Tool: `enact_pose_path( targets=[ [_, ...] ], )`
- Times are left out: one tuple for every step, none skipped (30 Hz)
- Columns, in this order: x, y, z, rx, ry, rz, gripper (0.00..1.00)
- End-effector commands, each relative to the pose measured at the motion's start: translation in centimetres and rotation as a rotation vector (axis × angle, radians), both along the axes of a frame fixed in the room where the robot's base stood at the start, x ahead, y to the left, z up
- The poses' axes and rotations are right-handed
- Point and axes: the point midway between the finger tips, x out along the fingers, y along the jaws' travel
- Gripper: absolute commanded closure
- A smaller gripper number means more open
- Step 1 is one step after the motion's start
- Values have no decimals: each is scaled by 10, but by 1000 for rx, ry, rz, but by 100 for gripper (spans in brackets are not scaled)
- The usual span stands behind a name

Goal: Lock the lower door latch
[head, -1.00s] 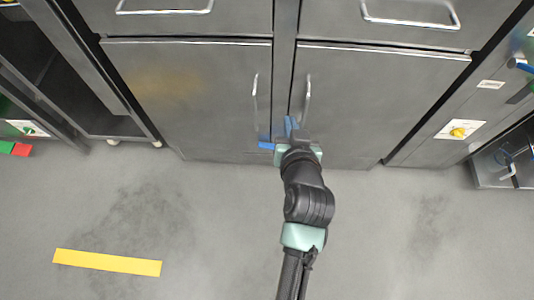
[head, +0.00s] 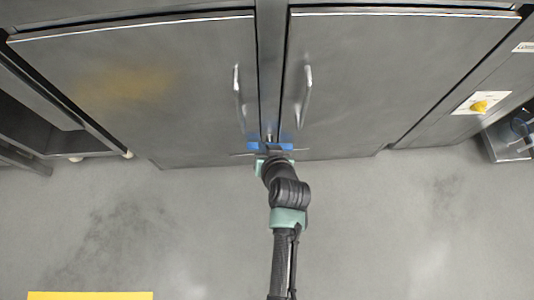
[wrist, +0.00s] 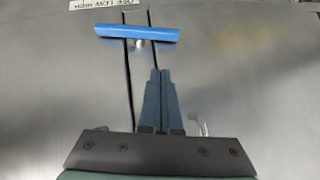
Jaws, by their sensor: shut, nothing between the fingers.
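The lower door latch (wrist: 120,32) is a blue bar on a small silver pivot. In the wrist view it lies nearly level across the seam between the two doors, slightly tilted. It also shows in the head view (head: 285,146) at the bottom of the doors. My gripper (wrist: 158,72) is shut and empty, its two blue-grey fingers together. In the wrist view its tips lie below the bar and pivot, with bare door between. In the head view the gripper is at the latch, and its fingertips are hard to make out.
The left door (head: 180,90) and right door (head: 390,85) look closed, with handles (head: 238,95) (head: 303,97) above the latch. A white label (wrist: 103,4) is at the wrist view's top. A yellow knob (head: 479,106) is on the right.

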Motion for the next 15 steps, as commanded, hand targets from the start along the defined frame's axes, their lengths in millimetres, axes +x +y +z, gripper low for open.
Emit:
enact_pose_path(
  targets=[
    [10,2,-15,-1,-1,2,100],
    [14,3,-19,-1,-1,2,100],
    [20,4,-25,0,-1,1,100],
    [24,5,-29,0,-1,1,100],
    [28,6,-32,0,-1,1,100],
    [27,7,-39,-1,2,1,100],
    [26,8,-43,-1,2,1,100],
    [26,9,-47,-1,1,1,100],
    [26,10,-51,-1,1,1,100],
    [26,11,-54,-1,1,1,100],
    [26,12,-56,-1,1,1,100],
    [26,12,-59,-1,1,1,100],
    [26,13,-61,-1,1,1,100],
    [26,13,-62,-1,1,1,100],
    [26,14,-64,0,1,0,100]
  ],
)
